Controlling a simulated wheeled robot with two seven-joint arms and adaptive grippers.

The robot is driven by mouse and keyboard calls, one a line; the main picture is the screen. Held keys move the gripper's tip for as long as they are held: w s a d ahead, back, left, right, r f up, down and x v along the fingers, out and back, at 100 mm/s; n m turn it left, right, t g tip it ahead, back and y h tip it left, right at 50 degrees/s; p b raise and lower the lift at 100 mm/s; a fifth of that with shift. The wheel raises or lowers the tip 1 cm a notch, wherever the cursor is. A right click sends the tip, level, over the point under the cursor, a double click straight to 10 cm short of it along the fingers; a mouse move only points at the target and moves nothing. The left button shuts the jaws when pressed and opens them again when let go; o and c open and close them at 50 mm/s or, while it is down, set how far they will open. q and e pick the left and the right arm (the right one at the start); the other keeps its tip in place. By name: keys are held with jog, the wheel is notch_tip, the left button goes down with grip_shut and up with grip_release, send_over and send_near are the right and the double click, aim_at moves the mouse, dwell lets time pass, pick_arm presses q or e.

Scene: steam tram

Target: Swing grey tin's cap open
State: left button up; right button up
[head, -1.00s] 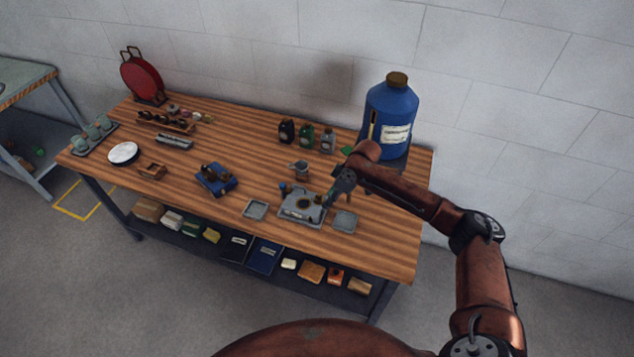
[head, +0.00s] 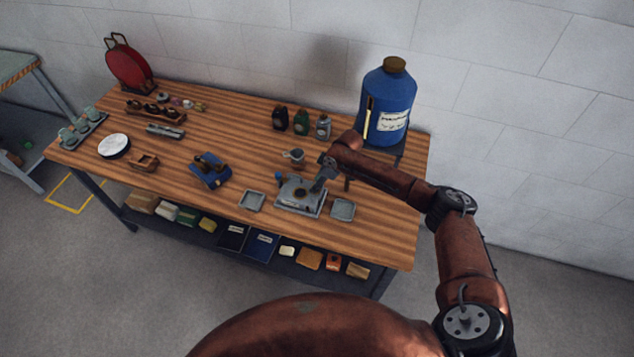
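The grey tin (head: 323,127) stands upright at the back of the bench, rightmost of three small tins. Its cap is too small to tell whether it is open or shut. My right gripper (head: 318,186) points down over the right side of a grey metal fixture (head: 298,207), in front of the grey tin and clear of it. Its fingers are too small and dark to tell whether they are open. My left gripper is not in view.
A black tin (head: 280,118) and a green tin (head: 301,121) stand left of the grey one. A big blue canister (head: 385,105) stands to its right. A small grey can (head: 293,156) sits in front. A blue device (head: 209,170) lies further left, with bare wood around it.

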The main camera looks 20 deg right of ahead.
jog(key=c, duration=0.5)
grip_shut()
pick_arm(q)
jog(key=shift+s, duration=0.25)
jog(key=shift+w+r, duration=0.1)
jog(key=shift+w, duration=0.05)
